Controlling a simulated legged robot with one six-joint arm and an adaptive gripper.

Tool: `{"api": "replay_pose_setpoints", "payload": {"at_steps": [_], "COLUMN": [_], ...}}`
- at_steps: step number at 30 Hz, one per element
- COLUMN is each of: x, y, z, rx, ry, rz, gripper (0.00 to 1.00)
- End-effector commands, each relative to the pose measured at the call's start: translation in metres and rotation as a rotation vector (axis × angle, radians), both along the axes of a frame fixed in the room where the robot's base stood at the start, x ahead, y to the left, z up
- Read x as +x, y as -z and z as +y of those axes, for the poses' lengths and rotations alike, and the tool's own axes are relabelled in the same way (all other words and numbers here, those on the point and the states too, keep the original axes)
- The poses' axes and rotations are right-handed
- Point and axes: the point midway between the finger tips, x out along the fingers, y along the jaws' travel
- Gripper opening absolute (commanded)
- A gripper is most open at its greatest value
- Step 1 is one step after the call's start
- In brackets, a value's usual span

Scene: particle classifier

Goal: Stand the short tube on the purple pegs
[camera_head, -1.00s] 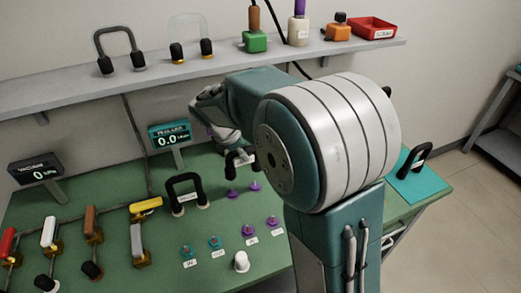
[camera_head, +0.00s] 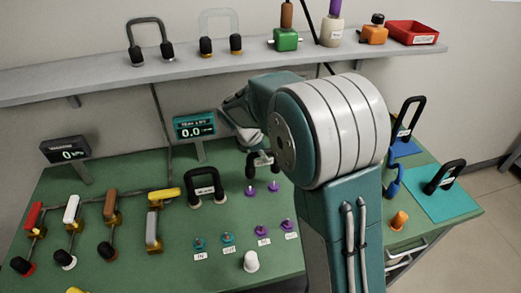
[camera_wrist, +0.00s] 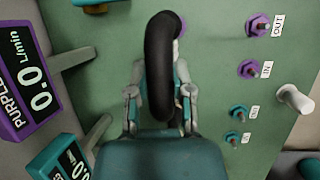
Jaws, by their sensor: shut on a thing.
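My gripper (camera_wrist: 160,97) is shut on a black curved tube (camera_wrist: 160,50), seen nearly edge-on between the fingers in the wrist view. In the head view the held tube (camera_head: 252,164) shows just left of my arm, with a pale label, above the bench. Two purple pegs (camera_head: 250,191) (camera_head: 273,187) stand just below it in the picture, and no contact with them shows. Two more labelled purple pegs (camera_head: 262,231) (camera_head: 288,225) stand nearer; in the wrist view they (camera_wrist: 258,25) (camera_wrist: 248,69) lie right of the tube. My arm hides most of the gripper.
Teal pegs (camera_head: 199,243) and a white knob (camera_head: 251,261) stand in front. Another black tube (camera_head: 222,190) stands left of the held one. Valves line the left side, below the teal display (camera_head: 194,127).

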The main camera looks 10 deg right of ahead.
Motion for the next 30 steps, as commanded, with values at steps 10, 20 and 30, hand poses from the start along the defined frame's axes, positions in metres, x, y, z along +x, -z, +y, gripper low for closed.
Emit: {"api": "replay_pose_setpoints", "payload": {"at_steps": [10,20,30], "x": [0.0,0.0,0.0], "y": [0.03,0.042,0.042], "z": [0.003,0.001,0.003], "rx": [-0.003,-0.001,-0.002], "ry": [0.0,-0.001,-0.001], "rz": [0.001,-0.001,-0.001], "gripper": [0.0,0.0,0.0]}}
